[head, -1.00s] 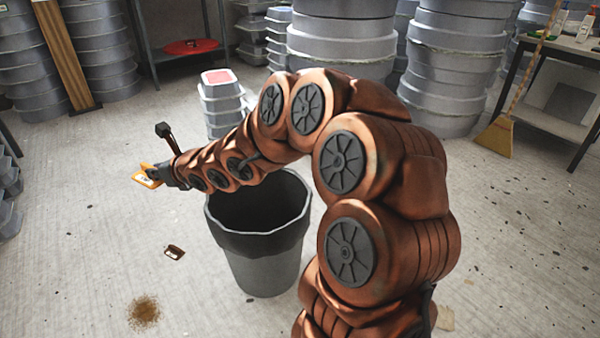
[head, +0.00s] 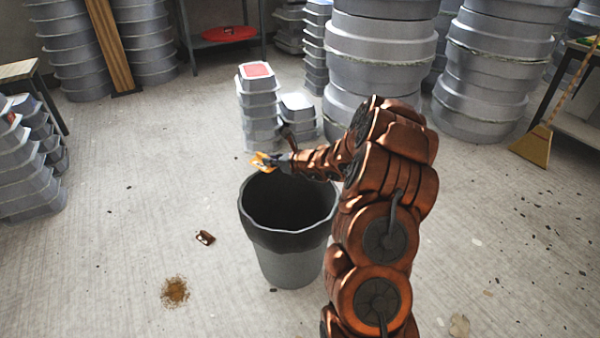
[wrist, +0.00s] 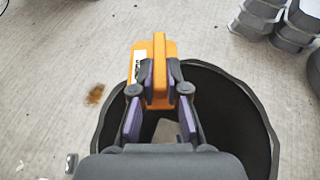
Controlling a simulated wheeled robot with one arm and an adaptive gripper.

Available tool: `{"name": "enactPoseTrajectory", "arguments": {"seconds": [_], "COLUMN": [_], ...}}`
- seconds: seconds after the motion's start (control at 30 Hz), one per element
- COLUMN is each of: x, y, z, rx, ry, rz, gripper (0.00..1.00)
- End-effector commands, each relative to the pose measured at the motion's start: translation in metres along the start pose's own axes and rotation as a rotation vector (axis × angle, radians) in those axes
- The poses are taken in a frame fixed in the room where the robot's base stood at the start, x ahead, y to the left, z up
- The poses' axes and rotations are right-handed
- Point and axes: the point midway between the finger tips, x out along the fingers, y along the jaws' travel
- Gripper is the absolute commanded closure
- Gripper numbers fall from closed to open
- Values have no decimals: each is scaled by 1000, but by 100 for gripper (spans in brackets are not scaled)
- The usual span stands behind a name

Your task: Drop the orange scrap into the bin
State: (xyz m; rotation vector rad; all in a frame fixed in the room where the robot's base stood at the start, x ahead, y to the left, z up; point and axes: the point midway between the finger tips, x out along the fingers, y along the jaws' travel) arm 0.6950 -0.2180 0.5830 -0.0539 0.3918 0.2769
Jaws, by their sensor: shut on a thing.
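The orange scrap (head: 262,160) is between the fingers of my gripper (head: 272,161), which is shut on it. In the wrist view the scrap (wrist: 152,68) is a flat orange piece with a white label, held at the fingertips of my gripper (wrist: 160,85). The grey bin (head: 290,255) stands upright on the floor with a dark rim and dark inside. In the wrist view the bin's rim (wrist: 262,105) curves around behind my gripper. The scrap appears near the rim's far side, above it; its exact height is unclear.
A small brown scrap (head: 205,237) and a brown stain (head: 174,292) are on the floor left of the bin. Stacked grey moulds (head: 259,110) stand behind the bin. A broom (head: 535,145) leans at the right.

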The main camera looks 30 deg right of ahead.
Motion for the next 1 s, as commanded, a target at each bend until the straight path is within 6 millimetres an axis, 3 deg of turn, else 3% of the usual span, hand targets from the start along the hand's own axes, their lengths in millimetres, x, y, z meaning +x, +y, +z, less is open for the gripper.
{"name": "enactPoseTrajectory", "arguments": {"seconds": [0.1,0.33,0.63,1.0], "x": [-10,-26,-33,-19], "y": [-25,-51,-60,-60], "z": [-26,-74,-99,-134], "rx": [2,-3,-11,-12], "ry": [2,2,-1,1], "rz": [2,15,24,24], "gripper": [100,100,100,100]}}
